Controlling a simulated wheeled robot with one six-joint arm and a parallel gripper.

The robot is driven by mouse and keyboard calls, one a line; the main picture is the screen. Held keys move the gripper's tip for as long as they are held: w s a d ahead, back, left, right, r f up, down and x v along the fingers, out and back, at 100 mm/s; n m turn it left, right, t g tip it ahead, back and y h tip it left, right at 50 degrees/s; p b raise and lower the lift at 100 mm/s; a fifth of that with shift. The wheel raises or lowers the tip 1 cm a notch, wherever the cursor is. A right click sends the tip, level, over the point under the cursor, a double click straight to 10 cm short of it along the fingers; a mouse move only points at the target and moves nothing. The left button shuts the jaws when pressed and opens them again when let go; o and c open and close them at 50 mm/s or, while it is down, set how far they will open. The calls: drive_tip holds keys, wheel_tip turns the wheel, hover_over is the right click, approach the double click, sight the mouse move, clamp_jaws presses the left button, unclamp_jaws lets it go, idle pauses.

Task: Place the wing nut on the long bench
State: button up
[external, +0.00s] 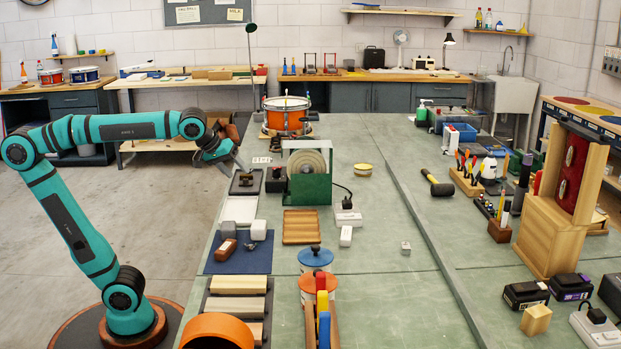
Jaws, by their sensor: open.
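My gripper (238,168) is at the left edge of the long bench (375,290), above or beside a small black tray (246,189). Its jaws are open, and I see nothing held between them. The long bench is a wide green-topped table running away from the camera. I cannot make out the wing nut for certain. A small grey metal piece (249,246) on the blue mat (226,266) may be it, but it is too small to tell. A small light piece lies in the black tray and is also unclear.
A green-framed wheel machine (307,178) stands right of my gripper, with an orange drum (286,115) behind. Lidded pots (316,259), a ribbed wooden block (301,226) and a white plug block (347,215) stand nearer. The bench's middle is mostly clear around a small grey block (405,247).

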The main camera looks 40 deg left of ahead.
drive_tip(key=s+d+f+n+g+y, duration=0.1)
drive_tip(key=s+d+n+g+y, duration=0.3)
drive_tip(key=d, duration=0.7)
drive_tip(key=y, duration=0.2)
approach(250, 243)
drive_tip(key=f, duration=0.1)
drive_tip(key=a+f, duration=0.1)
drive_tip(key=f, duration=0.1)
drive_tip(key=shift+w+a+n, duration=0.3)
drive_tip(key=shift+w+n, duration=0.1)
drive_tip(key=shift+d+x, duration=0.15)
drive_tip(key=shift+x, duration=1.15)
drive_tip(key=shift+d+x, duration=0.1)
drive_tip(key=shift+x, duration=1.2)
drive_tip(key=shift+w, duration=0.1)
drive_tip(key=c, duration=0.8)
